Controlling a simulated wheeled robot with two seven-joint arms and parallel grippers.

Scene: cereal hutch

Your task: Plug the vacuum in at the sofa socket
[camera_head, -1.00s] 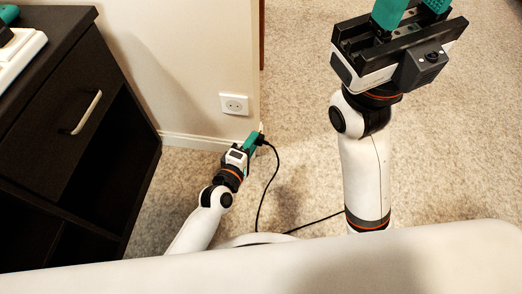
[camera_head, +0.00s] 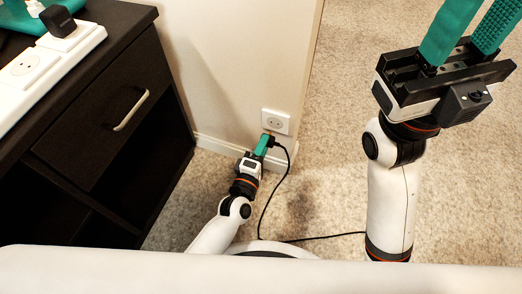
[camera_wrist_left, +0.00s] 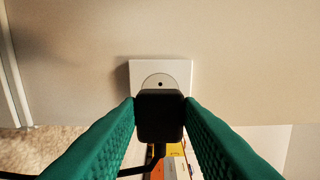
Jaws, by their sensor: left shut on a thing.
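The white wall socket (camera_head: 276,121) is low on the wall beside the dark cabinet. My left gripper (camera_head: 265,144) is shut on the black plug (camera_head: 276,143), just below and in front of the socket in the head view. In the left wrist view the plug (camera_wrist_left: 160,116) sits between both teal fingers and covers the lower part of the socket (camera_wrist_left: 161,70); one socket hole shows above it. I cannot see its pins or any contact with the socket. The black cord (camera_head: 263,212) hangs down to the floor. My right gripper (camera_head: 476,30) is raised at the right, fingers apart and empty.
The dark cabinet (camera_head: 110,110) with a drawer handle stands at the left. A white power strip (camera_head: 40,65) with a black plug (camera_head: 58,20) lies on it. The wall ends right of the socket. Carpet (camera_head: 325,130) between my arms is clear except for the cord.

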